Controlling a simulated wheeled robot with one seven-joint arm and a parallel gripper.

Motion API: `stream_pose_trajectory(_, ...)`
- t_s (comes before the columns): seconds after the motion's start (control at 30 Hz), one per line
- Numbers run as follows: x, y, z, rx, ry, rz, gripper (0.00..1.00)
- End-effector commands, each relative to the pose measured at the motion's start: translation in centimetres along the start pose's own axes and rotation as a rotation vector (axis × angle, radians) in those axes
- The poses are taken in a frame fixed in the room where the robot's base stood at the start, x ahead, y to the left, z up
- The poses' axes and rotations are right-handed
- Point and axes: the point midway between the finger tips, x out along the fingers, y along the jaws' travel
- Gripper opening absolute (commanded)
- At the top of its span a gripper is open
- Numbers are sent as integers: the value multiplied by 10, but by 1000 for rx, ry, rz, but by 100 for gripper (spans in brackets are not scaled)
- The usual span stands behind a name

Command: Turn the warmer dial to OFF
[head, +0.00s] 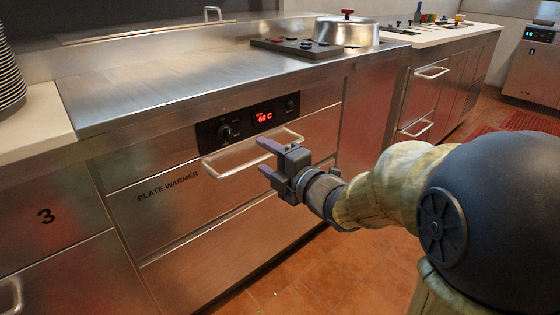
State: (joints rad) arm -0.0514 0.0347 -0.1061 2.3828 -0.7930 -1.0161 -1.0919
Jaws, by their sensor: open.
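The warmer dial (225,131) is a small dark round knob at the left of the black control panel (243,113) on the steel front. The lit red display (263,117) beside it reads about 60 C. The dial's exact pointing is too small to tell. The drawer below is lettered PLATE WARMER (168,187). My gripper (262,158) is open and empty. Its purple-tipped fingers point left, in front of the drawer handle, below and to the right of the dial. I cannot tell whether a finger touches the handle.
The pale bar handle (250,155) sticks out from the drawer just under the panel. A lidded steel pan (347,32) and a dark tray (296,46) with small items stand on the counter (170,75). Stacked plates (9,75) are at the far left.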

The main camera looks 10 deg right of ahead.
Motion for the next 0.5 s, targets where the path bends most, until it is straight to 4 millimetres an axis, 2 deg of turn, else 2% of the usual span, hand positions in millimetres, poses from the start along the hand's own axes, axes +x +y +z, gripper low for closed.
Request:
stream_pose_trajectory(0.1, -23, 2, 1, 1, -4, -1, 53)
stream_pose_trajectory(0.2, -35, 1, 0, 0, -1, -1, 53)
stream_pose_trajectory(0.5, -42, 0, 0, 0, 0, 0, 53)
